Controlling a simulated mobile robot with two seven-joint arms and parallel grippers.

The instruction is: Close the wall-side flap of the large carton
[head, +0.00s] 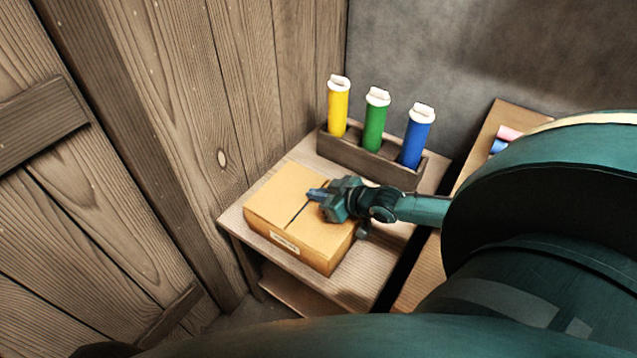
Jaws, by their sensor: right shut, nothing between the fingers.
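The brown carton (318,249) stands on a small wooden table, with a white label on its front face. Its wall-side flap (277,197) lies flat or nearly flat across the left half of the top. A thin dark seam parts it from the other half of the top (318,231), which also looks flat. My right gripper (314,194) is shut and empty. Its fingertips are at the seam towards the back of the carton top, touching or just above it. The gripper hides the back right part of the top. My left gripper is not in view.
A wooden holder (352,155) with a yellow, a green and a blue tube stands behind the carton. A plank wall (232,80) rises close on the left. The table (373,263) is bare right of the carton. Another wooden surface (492,127) lies further right.

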